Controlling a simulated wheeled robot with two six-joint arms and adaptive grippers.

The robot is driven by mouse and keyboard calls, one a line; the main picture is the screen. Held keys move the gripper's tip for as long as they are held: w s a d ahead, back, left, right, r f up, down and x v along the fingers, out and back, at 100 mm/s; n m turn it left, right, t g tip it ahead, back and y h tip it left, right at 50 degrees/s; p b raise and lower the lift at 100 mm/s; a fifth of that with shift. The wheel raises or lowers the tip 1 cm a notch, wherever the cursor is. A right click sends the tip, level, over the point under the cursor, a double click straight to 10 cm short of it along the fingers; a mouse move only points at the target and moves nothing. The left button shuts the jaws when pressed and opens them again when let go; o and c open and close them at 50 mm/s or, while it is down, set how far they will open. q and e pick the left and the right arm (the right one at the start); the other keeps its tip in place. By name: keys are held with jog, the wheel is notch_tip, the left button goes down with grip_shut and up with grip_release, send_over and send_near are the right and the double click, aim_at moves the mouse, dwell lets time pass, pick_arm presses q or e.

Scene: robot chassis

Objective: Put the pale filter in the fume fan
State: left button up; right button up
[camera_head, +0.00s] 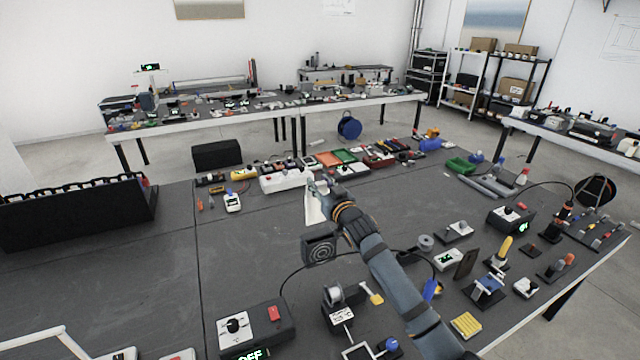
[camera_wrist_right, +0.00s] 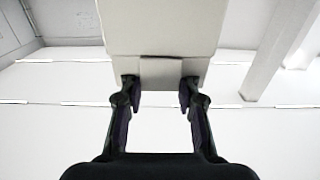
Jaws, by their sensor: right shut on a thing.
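My right gripper (camera_head: 318,188) is shut on the pale filter (camera_head: 314,212), a flat off-white piece that shows just below the fingers in the head view. In the right wrist view the pale filter (camera_wrist_right: 160,28) fills the top middle, and its small tab sits between the two fingertips of my right gripper (camera_wrist_right: 160,90). The fume fan (camera_head: 320,248) is a dark square box with a round ringed grille. It stands on the dark table, below the filter in the picture and left of my right forearm. My left gripper is not in view.
A long white power strip (camera_head: 285,180) lies behind the gripper, near small colored trays. A black box with a red switch (camera_head: 250,330) and its cable are in front of the fan. Several tools crowd the right side. The table left of the fan is bare.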

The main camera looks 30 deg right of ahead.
jog(key=shift+f+b, duration=0.65)
jog(key=shift+f, duration=0.05)
jog(key=b, duration=0.3)
send_over(320, 221)
jog(key=shift+w+d+f, duration=0.1)
jog(key=shift+w+f, duration=0.05)
jog(key=shift+f, duration=1)
jog(key=shift+w+d+f, duration=0.1)
jog(key=shift+f, duration=1)
jog(key=shift+r+p, duration=0.1)
jog(key=shift+p, duration=0.6)
jog(key=shift+f+b, duration=0.3)
jog(key=shift+f, duration=0.1)
jog(key=shift+f+b, duration=3.65)
jog(key=shift+f, duration=1.8)
jog(key=o, duration=1.2)
jog(key=shift+o, duration=0.2)
